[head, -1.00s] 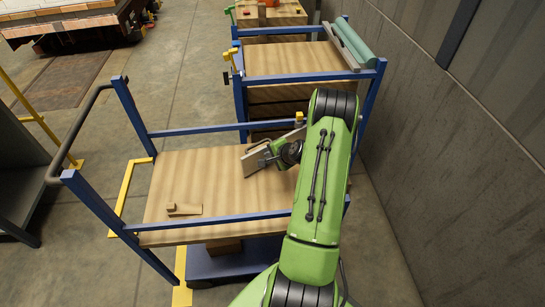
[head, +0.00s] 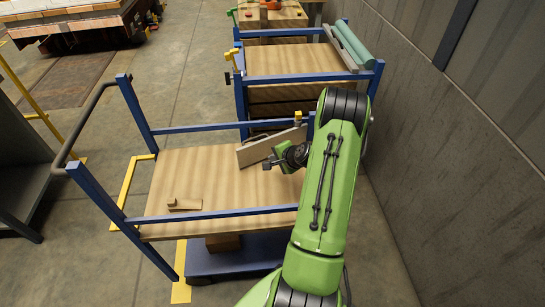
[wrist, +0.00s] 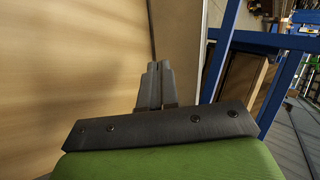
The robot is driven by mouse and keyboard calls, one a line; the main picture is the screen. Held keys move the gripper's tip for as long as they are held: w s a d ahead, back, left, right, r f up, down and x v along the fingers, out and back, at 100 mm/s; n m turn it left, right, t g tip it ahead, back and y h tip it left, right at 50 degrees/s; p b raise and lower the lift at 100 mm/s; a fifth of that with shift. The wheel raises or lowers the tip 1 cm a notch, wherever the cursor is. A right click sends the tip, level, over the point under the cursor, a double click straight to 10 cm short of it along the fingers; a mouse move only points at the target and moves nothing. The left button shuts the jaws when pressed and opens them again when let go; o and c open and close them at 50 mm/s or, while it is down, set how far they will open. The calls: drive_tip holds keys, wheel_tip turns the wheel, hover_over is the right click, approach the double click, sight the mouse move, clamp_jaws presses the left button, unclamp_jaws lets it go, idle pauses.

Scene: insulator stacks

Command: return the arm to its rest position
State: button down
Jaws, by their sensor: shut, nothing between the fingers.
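My green arm (head: 327,195) reaches over the right side of a blue-framed cart with a wooden top. My gripper (head: 267,165) is low above the cart top near its back right, in front of a leaning flat wooden board (head: 268,148). In the wrist view the fingers of my gripper (wrist: 154,82) are together and empty. They point along the pale wood surface, close to an upright board edge (wrist: 178,40). I cannot tell whether they touch it.
The cart top (head: 215,180) carries a small wooden piece (head: 185,205) at front left. Blue rails (head: 215,216) edge the cart. Another blue-framed cart (head: 285,60) with teal cylinders (head: 352,45) stands behind. A grey wall (head: 470,150) rises on the right. Open floor lies left.

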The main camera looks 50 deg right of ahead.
drive_tip(key=p+v, duration=0.1)
drive_tip(key=v, duration=0.5)
drive_tip(key=shift+s+a+r, duration=0.2)
drive_tip(key=shift+a, duration=0.2)
